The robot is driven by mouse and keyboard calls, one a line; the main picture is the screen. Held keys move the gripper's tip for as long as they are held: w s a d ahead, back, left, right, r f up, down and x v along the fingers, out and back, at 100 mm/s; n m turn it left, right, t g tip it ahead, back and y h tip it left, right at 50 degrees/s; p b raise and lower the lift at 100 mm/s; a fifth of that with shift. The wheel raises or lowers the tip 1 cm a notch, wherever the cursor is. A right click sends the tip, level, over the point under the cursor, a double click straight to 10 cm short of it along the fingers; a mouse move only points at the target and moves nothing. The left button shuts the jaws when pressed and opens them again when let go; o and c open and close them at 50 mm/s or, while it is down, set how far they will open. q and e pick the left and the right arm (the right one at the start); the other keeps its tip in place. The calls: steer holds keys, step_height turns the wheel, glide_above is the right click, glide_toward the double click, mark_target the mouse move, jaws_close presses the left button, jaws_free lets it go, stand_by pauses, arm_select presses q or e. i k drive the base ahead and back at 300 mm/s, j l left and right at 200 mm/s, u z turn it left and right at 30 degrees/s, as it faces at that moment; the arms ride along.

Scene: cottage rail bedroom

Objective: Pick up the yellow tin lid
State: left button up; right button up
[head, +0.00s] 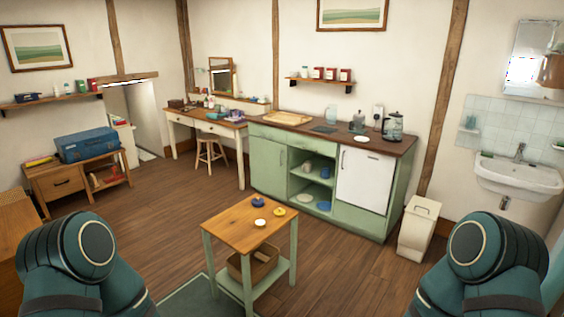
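A small round yellow disc, which looks like the yellow tin lid (279,211), lies near the right edge of the small wooden-topped table (233,229). A blue lidded pot or tin (258,201) stands behind it to the left. A small round white object (260,223) lies in front of it to the left. All three are apart from one another and small in the picture. Only the upper parts of my two arms show at the lower left and right. Neither gripper is in view.
A basket (262,262) sits on the small table's lower shelf, and a mat (205,302) lies by its legs. A green kitchen counter (265,165) stands behind it. A cream bin (418,228) stands at right. Wooden floor (340,262) is clear right of the table.

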mark_target(280, 213)
steer(key=i+l, duration=0.25)
steer(key=i, duration=0.25)
steer(key=i+l, duration=0.25)
steer(key=i, duration=0.3)
steer(key=i+l, duration=0.2)
steer(key=i, duration=0.3)
steer(key=i+l, duration=0.25)
steer(key=i, duration=0.25)
steer(key=i+l, duration=0.25)
steer(key=i, duration=0.25)
steer(key=i+l, duration=0.25)
steer(key=i, duration=0.3)
steer(key=i+l+u, duration=0.1)
steer(key=i+l, duration=0.15)
steer(key=i, duration=0.25)
steer(key=i+l+u, duration=0.1)
steer(key=u, duration=1.3)
steer(key=l+u, duration=0.1)
steer(key=u, duration=1.15)
steer(key=i+l, duration=0.05)
